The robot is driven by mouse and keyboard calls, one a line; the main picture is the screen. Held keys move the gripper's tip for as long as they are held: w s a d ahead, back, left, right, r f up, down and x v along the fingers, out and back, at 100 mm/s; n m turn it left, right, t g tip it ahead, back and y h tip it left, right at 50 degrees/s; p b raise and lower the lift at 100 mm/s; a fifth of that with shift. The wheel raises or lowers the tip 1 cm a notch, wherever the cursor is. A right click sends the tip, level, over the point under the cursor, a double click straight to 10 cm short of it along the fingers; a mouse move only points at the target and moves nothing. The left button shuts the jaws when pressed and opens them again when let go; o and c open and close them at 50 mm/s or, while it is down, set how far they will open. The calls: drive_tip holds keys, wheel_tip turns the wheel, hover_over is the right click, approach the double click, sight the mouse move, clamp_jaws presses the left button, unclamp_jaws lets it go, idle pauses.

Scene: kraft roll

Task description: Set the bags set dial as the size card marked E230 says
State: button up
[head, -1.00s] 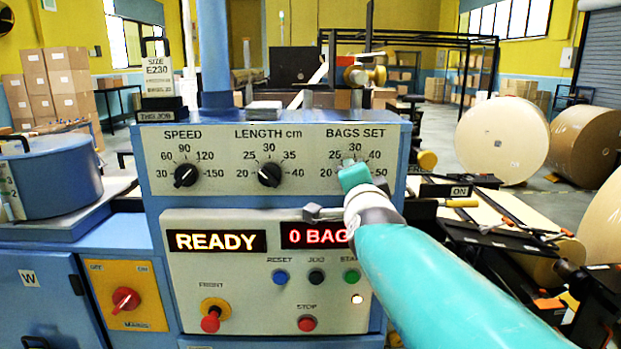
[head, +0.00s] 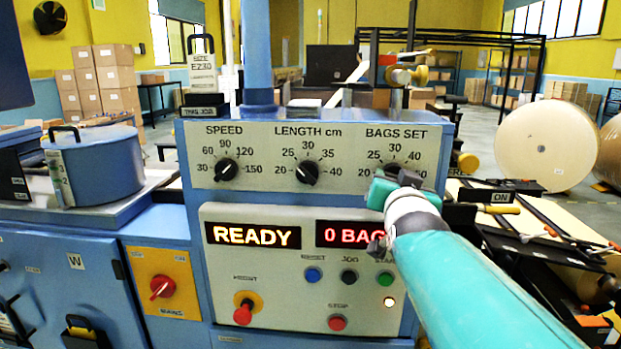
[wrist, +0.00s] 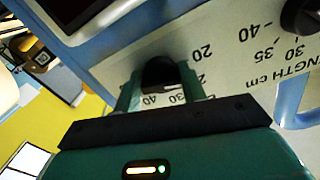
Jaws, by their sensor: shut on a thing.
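The size card marked E230 (head: 202,72) stands at the upper left of the machine, above a THIS JOB label; its smaller lines are too blurred to read. The bags set dial (wrist: 160,74) is a black knob at the right of the top panel, with scale figures from 20 to 50. My gripper (head: 390,182) is at this dial, and the wrist view shows its green fingers (wrist: 160,85) shut on either side of the knob. The dial's pointer is hidden, so I cannot tell its setting.
The speed dial (head: 226,171) and length dial (head: 307,172) sit to the left on the same panel (head: 265,150). Below, displays show READY (head: 253,235) and 0 BAGS, partly covered by my arm. Buttons and a red mains switch (head: 161,287) are lower.

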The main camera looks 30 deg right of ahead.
drive_tip(key=shift+s+d+n, duration=0.1)
drive_tip(key=shift+n, duration=1.5)
drive_tip(key=o, duration=1)
drive_tip(key=v, duration=1.3)
drive_tip(key=shift+s+a, duration=0.25)
drive_tip(key=shift+a, duration=0.1)
